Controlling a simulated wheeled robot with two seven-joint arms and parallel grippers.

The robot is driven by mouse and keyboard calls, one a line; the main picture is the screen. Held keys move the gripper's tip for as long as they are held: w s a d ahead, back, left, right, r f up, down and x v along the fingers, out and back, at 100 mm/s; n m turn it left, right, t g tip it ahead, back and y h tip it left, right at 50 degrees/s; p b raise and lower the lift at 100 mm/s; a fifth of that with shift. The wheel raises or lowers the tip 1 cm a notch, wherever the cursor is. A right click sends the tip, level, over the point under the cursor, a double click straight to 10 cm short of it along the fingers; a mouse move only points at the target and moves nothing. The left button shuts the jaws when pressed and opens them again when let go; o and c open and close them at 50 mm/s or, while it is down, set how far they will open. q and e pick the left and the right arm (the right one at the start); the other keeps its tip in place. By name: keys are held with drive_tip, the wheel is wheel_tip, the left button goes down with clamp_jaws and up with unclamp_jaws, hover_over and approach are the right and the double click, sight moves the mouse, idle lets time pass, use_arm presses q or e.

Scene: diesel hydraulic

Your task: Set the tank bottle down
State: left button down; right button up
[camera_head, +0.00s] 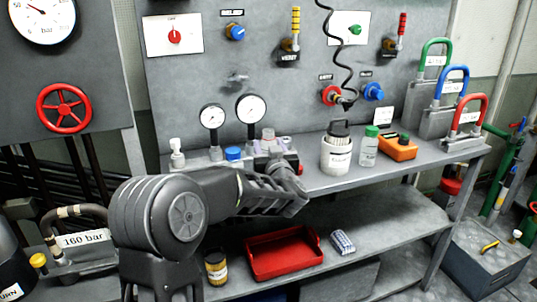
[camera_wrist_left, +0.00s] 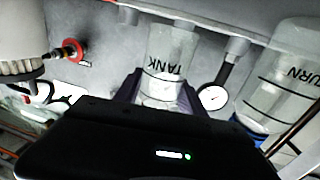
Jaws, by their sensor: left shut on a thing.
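The tank bottle (camera_wrist_left: 172,58) is clear, with an upside-down TANK label in the left wrist view. My left gripper (camera_head: 285,187) is shut on it, with a dark finger on each side of the bottle in the wrist view (camera_wrist_left: 160,90). In the head view the gripper is in front of the bench edge and hides most or all of the bottle. I cannot tell whether the bottle's base touches a surface. My right gripper is not in view.
A second clear bottle (camera_wrist_left: 283,75), its label ending in URN, stands close beside the tank bottle in the wrist view. On the bench (camera_head: 385,175) are a white tub (camera_head: 337,155), a green-capped bottle (camera_head: 368,150) and an orange device (camera_head: 398,150). A red tray (camera_head: 285,262) lies below.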

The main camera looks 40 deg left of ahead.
sight(269, 130)
use_arm(q)
wheel_tip(269, 130, up, 7)
drive_tip(key=shift+p, duration=0.55)
drive_tip(key=s+d+f+m+t+h, duration=0.1)
drive_tip(key=d+f+m+h, duration=0.3)
drive_tip(key=d, duration=0.5)
drive_tip(key=s+d+f+m+t+h, duration=0.2)
drive_tip(key=s+d+f+m+h, duration=0.1)
drive_tip(key=d+f+h, duration=0.3)
drive_tip(key=s+d+f+m+t+h, duration=0.1)
drive_tip(key=d+f+m+h, duration=0.4)
drive_tip(key=d, duration=0.9)
drive_tip(key=s+h, duration=0.1)
drive_tip(key=h, duration=0.2)
drive_tip(key=shift+d+m+t, duration=0.15)
drive_tip(key=shift+m+t, duration=0.15)
drive_tip(key=shift+m, duration=0.1)
drive_tip(key=shift+f, duration=0.1)
